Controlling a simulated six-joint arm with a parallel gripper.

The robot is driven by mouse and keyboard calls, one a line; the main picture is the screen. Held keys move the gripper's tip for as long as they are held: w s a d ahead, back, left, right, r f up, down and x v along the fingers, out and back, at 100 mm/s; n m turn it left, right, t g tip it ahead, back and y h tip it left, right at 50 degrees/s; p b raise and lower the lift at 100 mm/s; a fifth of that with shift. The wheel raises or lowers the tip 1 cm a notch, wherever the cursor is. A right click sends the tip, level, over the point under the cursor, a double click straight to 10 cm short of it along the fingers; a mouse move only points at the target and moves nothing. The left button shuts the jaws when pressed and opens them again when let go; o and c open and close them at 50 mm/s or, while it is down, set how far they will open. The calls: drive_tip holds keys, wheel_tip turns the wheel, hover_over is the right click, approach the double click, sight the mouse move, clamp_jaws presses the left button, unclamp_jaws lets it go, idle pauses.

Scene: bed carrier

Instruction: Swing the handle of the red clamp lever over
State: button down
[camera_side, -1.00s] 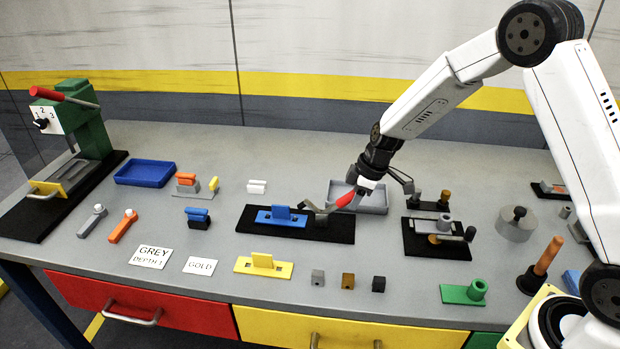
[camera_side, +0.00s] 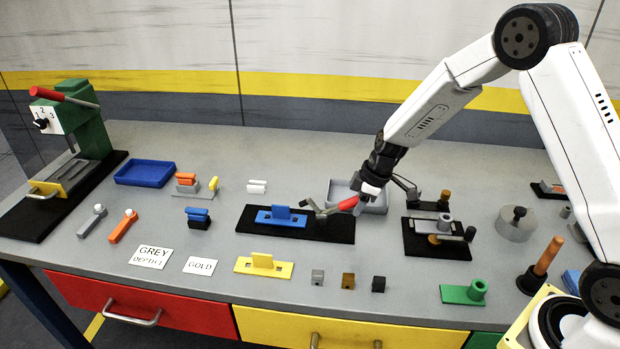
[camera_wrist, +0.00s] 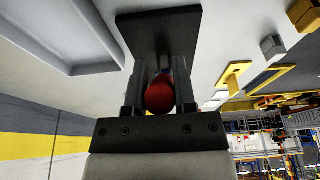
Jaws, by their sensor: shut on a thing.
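The clamp lever's red handle (camera_side: 348,203) slopes up to the right from its grey metal arm (camera_side: 320,209), over the right part of a black base plate (camera_side: 338,230). My gripper (camera_side: 362,196) is shut on the red handle. In the wrist view the handle's round red end (camera_wrist: 160,94) sits between the two fingers of my gripper (camera_wrist: 160,85). A blue fixture (camera_side: 280,217) with an upright tab stands on the same black plate, left of the lever. The lever's pivot is too small to make out.
A grey tray (camera_side: 374,204) lies right behind the handle. A black plate with grey and brown parts (camera_side: 436,246) stands to the right. A yellow fixture (camera_side: 264,266) and several small blocks (camera_side: 348,281) lie in front. Bare table shows left of the plate.

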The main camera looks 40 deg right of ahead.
sight(355, 229)
drive_tip(key=shift+s+d+f, duration=0.1)
drive_tip(key=shift+f, duration=0.3)
drive_tip(key=shift+s+d+f, duration=0.1)
drive_tip(key=shift+s+f, duration=0.05)
drive_tip(key=shift+f, duration=0.45)
idle(0.5)
drive_tip(key=shift+d+f, duration=0.1)
drive_tip(key=shift+f, duration=0.35)
drive_tip(key=shift+s+f, duration=0.1)
drive_tip(key=shift+f, duration=0.1)
drive_tip(key=shift+f, duration=0.75)
idle(0.4)
idle(0.4)
